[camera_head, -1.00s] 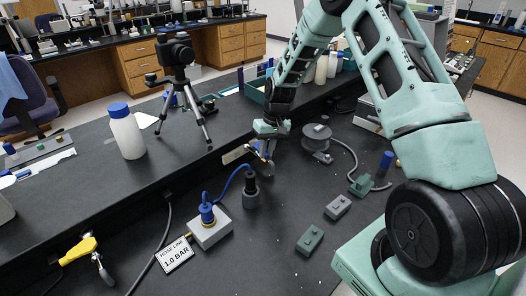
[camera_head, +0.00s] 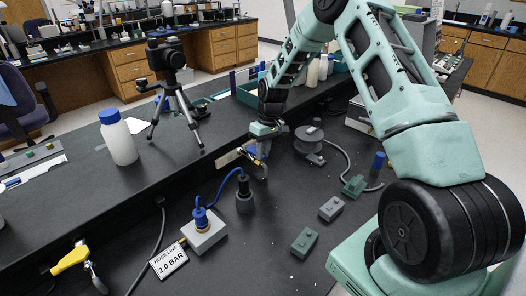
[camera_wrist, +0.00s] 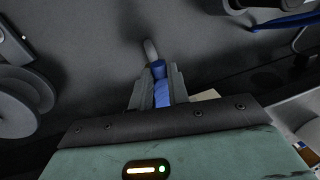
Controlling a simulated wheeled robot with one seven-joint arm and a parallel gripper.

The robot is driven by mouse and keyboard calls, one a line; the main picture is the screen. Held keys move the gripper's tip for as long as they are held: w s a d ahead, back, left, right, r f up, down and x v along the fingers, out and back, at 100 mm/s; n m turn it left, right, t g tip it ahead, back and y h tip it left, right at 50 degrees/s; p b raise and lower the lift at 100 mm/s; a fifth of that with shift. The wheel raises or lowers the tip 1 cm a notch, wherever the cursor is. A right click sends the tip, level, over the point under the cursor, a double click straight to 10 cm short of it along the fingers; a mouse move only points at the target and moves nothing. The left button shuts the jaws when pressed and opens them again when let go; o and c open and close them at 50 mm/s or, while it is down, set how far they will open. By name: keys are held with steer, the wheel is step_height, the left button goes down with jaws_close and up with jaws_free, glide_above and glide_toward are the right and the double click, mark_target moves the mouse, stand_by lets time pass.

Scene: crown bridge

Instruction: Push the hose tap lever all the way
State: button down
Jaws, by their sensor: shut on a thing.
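A tap with a grey curved spout (camera_head: 264,171) sits at the shelf's front face, under my gripper (camera_head: 264,148). In the wrist view, my gripper (camera_wrist: 160,92) is shut on the tap's blue lever (camera_wrist: 161,94). The fingers stand on either side of the lever and hide part of it. The spout (camera_wrist: 150,50) shows just beyond the fingertips. A white sign (camera_head: 170,262) reads "HOSE LINE 2.0 BAR". How far the lever is turned cannot be told.
A second tap with a yellow lever (camera_head: 72,257) is at the lower left. A grey box with a blue hose (camera_head: 205,237) and a dark cylinder (camera_head: 244,196) stand left of my gripper. A grey reel (camera_head: 309,146) stands close on the right. Small blocks (camera_head: 305,241) lie on the bench.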

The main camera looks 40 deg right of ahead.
steer(key=c, duration=1.3)
jaws_free()
steer(key=shift+c, duration=0.2)
steer(key=d+r+b, duration=0.2)
steer(key=d+r, duration=0.1)
steer(key=r, duration=1.4)
steer(key=shift+w+d, duration=0.2)
steer(key=shift+w, duration=0.1)
steer(key=s+a+r+n, duration=0.15)
steer(key=s+a, duration=0.45)
steer(key=a, duration=0.6)
steer(key=s+a+r+n, duration=0.15)
steer(key=s+a, duration=0.45)
steer(key=a, duration=0.6)
steer(key=s+a+f+n, duration=0.1)
steer(key=s+a, duration=0.2)
steer(key=s, duration=0.8)
steer(key=s+a+f+n+h, duration=0.1)
steer(key=s+a, duration=0.3)
steer(key=s, duration=0.7)
steer(key=shift+s+f+n+h, duration=0.3)
steer(key=shift+s+f+n, duration=0.05)
steer(key=shift+s+n, duration=0.05)
